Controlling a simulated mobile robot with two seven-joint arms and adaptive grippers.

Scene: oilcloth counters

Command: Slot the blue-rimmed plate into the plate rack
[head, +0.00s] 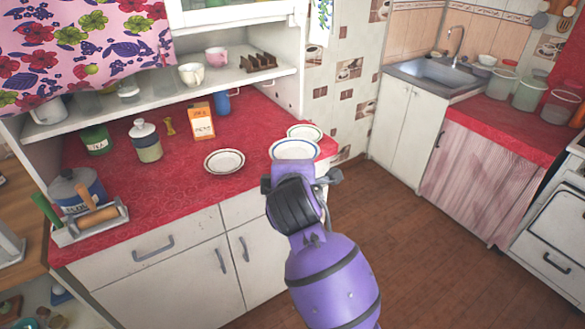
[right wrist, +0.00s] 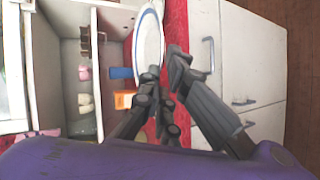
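The blue-rimmed plate (head: 294,149) is white and lies near the right end of the red counter. It also shows in the right wrist view (right wrist: 149,38), just ahead of my fingers. My right gripper (right wrist: 165,65) is open, with a gap between its fingertips close to the plate's rim; I cannot tell whether they touch it. In the head view my right gripper (head: 299,174) is at the plate's near edge, its fingertips partly hidden. The brown wooden plate rack (head: 258,62) stands on the shelf above the counter. My left gripper is not in view.
A plate with a greenish rim (head: 305,131) lies behind, and a dark-rimmed plate (head: 224,161) lies left. An orange box (head: 202,121) and a blue mug (head: 222,103) stand below the shelf. A pink cup (head: 216,57) stands left of the rack.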

